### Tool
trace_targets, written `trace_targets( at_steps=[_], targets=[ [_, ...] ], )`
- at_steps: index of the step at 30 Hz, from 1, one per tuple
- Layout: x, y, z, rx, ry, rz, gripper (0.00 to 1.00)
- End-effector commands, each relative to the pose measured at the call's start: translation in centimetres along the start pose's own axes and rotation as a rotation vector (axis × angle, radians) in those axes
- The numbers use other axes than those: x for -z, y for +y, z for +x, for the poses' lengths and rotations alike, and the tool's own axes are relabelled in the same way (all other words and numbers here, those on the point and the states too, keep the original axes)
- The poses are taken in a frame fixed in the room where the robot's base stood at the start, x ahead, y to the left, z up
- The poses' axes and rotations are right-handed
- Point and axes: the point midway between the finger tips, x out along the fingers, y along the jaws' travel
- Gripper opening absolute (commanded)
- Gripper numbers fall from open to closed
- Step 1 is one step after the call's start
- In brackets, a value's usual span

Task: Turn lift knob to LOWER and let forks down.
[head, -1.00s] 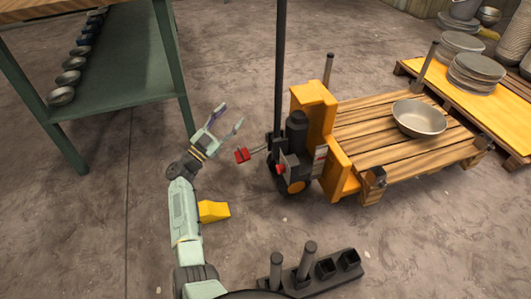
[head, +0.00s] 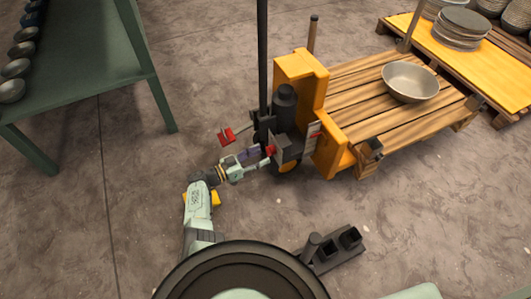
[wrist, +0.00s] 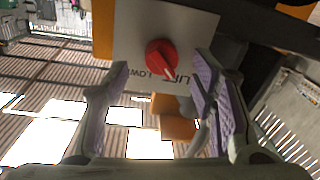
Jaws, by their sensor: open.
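The knob also shows in the head view (head: 270,150), on the front of the orange pallet truck (head: 296,75). My gripper (wrist: 161,66) is open, with one purple-padded finger on each side of the knob; contact is not clear. In the head view my gripper (head: 260,159) is at the truck's front. The forks are hidden under the wooden pallet (head: 350,95).
A metal bowl (head: 410,82) stands on the pallet. A red part (head: 226,136) sticks out left of the truck's black handle pole (head: 262,60). A green shelf (head: 90,75) stands at left. A second pallet with stacked plates (head: 462,28) is at upper right.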

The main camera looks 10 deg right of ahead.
Motion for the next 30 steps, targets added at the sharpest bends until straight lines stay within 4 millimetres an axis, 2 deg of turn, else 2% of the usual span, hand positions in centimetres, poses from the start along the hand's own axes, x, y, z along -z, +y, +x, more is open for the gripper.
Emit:
trace_targets(
  at_steps=[3, 6, 17, 30],
  targets=[
    [-0.1, 0.0, 1.8, -0.002, 0.0, 0.001, 0.52],
    [0.0, 0.0, 2.6, 0.0, 0.0, 0.002, 0.52],
    [0.1, -0.1, 3.1, 0.002, 0.001, 0.002, 0.52],
    [0.1, -0.1, 3.1, 0.002, 0.001, 0.002, 0.23]
  ],
)
